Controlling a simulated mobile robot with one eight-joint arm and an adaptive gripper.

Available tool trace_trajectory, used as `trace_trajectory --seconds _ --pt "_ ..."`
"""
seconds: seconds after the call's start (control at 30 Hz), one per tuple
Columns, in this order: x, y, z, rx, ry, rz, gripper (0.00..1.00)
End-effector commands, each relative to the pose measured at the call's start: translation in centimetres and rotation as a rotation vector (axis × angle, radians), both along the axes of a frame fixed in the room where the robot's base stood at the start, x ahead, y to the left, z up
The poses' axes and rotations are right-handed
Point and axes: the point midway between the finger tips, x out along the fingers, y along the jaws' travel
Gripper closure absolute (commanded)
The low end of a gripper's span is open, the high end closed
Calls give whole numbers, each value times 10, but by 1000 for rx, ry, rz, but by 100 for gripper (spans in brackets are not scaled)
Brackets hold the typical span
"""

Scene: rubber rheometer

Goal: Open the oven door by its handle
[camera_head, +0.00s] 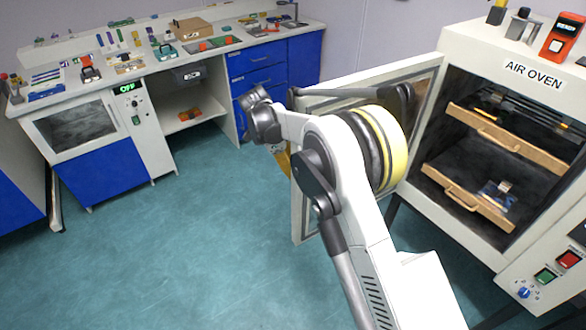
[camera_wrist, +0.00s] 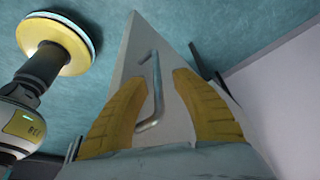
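The air oven (camera_head: 505,75) stands at the right in the head view. Its white-framed door (camera_head: 302,215) is swung wide open, with my arm in front of much of it. In the wrist view the pale door (camera_wrist: 135,65) shows with its metal handle (camera_wrist: 155,95), a bent bar. My gripper (camera_wrist: 160,77) has two yellow fingers, apart, one on each side of the handle. I see no finger clearly closed on the bar. In the head view only a bit of my gripper (camera_head: 281,158) shows beside the door's outer edge.
Inside the oven are two wooden-fronted trays (camera_head: 465,195). A control panel (camera_head: 545,280) with red and green buttons sits below. A bench (camera_head: 215,50) with blue cabinets and small items runs along the back left. The teal floor (camera_head: 190,250) between is clear.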

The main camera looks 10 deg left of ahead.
Motion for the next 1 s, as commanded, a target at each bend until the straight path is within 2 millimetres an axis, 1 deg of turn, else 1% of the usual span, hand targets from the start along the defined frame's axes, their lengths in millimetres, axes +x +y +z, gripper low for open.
trace_trajectory --seconds 0.23,0.33,0.47,0.7,0.83,1.0 --pt "-1 1 2 1 1 2 68" --pt "-1 5 10 1 1 2 68" --pt "-2 14 33 1 1 3 68" --pt "-4 34 82 0 1 2 68" --pt "-5 42 100 0 0 1 68" --pt "-5 46 111 0 0 0 68"
